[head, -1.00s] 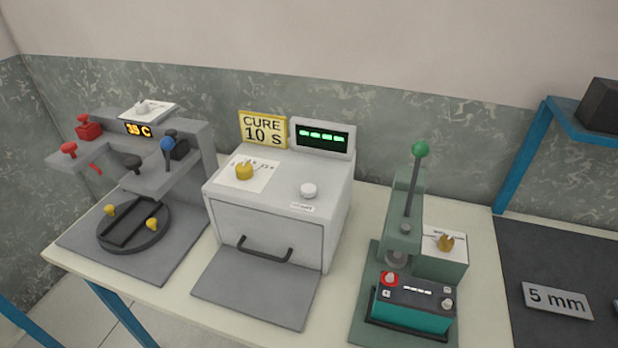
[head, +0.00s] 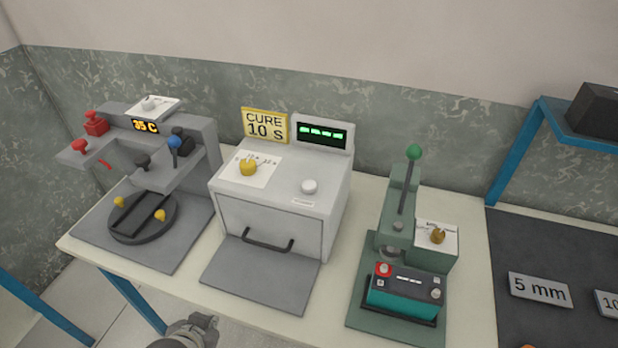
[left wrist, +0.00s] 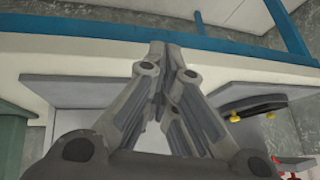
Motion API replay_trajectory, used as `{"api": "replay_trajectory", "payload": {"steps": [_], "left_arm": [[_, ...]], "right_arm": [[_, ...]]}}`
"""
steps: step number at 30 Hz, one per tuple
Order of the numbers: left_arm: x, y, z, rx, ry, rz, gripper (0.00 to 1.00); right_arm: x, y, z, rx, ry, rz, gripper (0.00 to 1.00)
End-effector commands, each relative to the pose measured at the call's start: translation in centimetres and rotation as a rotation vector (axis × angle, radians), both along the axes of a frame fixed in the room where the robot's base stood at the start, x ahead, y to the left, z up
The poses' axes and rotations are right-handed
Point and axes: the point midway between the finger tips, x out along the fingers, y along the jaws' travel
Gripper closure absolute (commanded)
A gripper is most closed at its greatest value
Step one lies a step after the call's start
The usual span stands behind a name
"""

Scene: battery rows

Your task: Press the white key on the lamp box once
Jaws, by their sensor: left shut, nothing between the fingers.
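The lamp box (head: 270,225) is a pale grey box in the middle of the table, with a dark handle on its front door. The white key (head: 309,187) is a round white button on its top, right of a yellow knob (head: 248,168). My left gripper (head: 205,322) is low at the bottom edge of the head view, in front of the table and apart from the box. In the left wrist view its fingers (left wrist: 166,50) are together and empty. The white key cannot be made out in that view. My right gripper is not in view.
Left of the box stands a grey station with a turntable (head: 142,218) and levers. Right of it is a green press (head: 398,225) with a teal battery (head: 404,290). A blue table rail (left wrist: 90,46) crosses the left wrist view. A yellow sign reads CURE 10 S (head: 264,125).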

Motion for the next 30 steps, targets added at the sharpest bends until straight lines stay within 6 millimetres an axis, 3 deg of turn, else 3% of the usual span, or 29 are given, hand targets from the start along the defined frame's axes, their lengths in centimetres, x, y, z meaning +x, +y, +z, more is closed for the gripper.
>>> {"api": "replay_trajectory", "payload": {"steps": [1, 6, 15, 22, 26, 30], "left_arm": [[1.9, 0.0, 2.2, 0.028, -0.076, -0.017, 1.00], [7.7, -0.2, 8.4, 0.134, -0.328, -0.078, 1.00], [15.8, -2.9, 20.5, 0.373, -0.796, -0.229, 1.00], [18.7, -7.7, 30.5, 0.605, -1.169, -0.390, 1.00], [18.8, -11.5, 35.8, 0.764, -1.382, -0.506, 1.00], [17.7, -16.5, 40.4, 0.965, -1.615, -0.658, 1.00]], "right_arm": [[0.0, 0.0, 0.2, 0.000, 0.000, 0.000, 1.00], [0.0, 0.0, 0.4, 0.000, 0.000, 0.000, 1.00], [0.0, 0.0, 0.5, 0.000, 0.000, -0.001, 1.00], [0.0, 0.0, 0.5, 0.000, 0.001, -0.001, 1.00], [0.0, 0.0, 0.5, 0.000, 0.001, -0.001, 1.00], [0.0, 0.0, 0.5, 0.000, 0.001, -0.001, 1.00]]}}
